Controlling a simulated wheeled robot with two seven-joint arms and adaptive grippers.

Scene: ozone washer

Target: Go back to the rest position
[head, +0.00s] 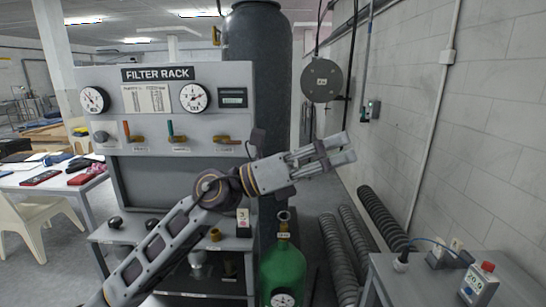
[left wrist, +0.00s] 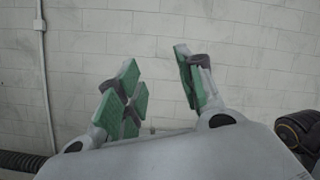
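My left arm reaches up from the bottom left in the head view. My left gripper (head: 328,152) is held in the air in front of the filter rack (head: 155,73), to the right of its panel and above the green cylinder (head: 283,272). In the left wrist view the green-padded fingers of the left gripper (left wrist: 158,82) are spread apart with nothing between them, and a pale block wall lies beyond. My right gripper is not in view.
A tall dark tank (head: 258,35) stands behind the rack. Corrugated hoses (head: 340,262) lie along the right wall. A chair (head: 30,222) stands at the left.

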